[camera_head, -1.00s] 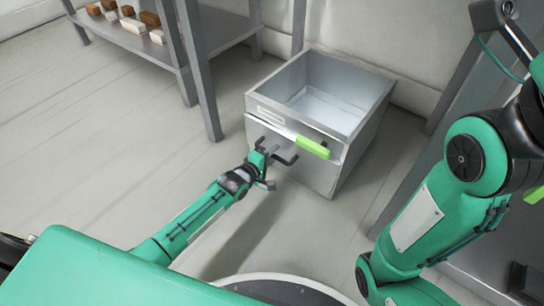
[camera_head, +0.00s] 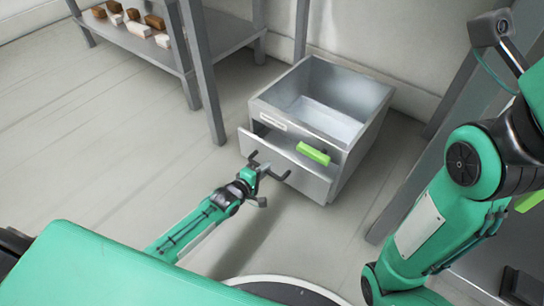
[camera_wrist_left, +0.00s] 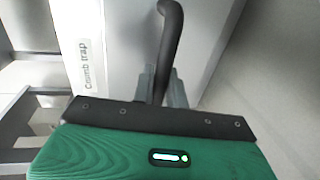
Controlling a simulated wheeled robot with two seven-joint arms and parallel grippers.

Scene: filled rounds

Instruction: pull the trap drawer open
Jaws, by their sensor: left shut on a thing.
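The trap drawer (camera_head: 308,184) is low on the front of a grey, open-topped metal box (camera_head: 375,112). Its front panel stands out from the box, with a gap behind its top edge. My left gripper (camera_head: 261,170) is shut on the drawer's dark bar handle (camera_head: 284,176). In the left wrist view its fingers (camera_wrist_left: 162,84) close around the handle (camera_wrist_left: 171,38).
A bright green bar (camera_head: 313,153) lies at the box's front, behind the panel's top edge. A grey shelf (camera_head: 165,52) with several brown and white blocks stands at back left. Grey posts flank the box. The floor at left is clear.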

